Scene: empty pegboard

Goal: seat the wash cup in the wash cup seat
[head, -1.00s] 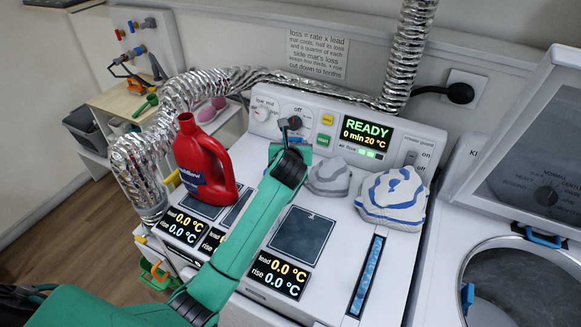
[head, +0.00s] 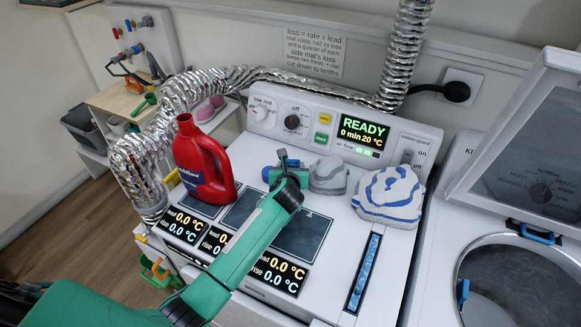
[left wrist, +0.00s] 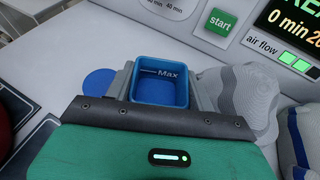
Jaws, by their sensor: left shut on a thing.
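The wash cup is taken to be the blue, square-rimmed cup (left wrist: 161,84) with a "Max" line inside, in the left wrist view. My left gripper (left wrist: 160,92) is shut on it, one grey finger at each side, and its rim faces the camera. In the head view my left gripper (head: 284,172) is low at the back of the white machine's top, and hides most of the cup. A flat blue disc (left wrist: 97,82) shows just left of the cup; I cannot tell whether it is part of the seat. No seat is clearly visible. My right gripper is out of view.
A red jug (head: 200,165) stands left of the gripper. A grey striped lump (head: 328,177) is close on its right, and a white-and-blue lump (head: 389,193) lies further right. The control panel (head: 340,130) rises behind. Dark pads (head: 303,236) lie in front.

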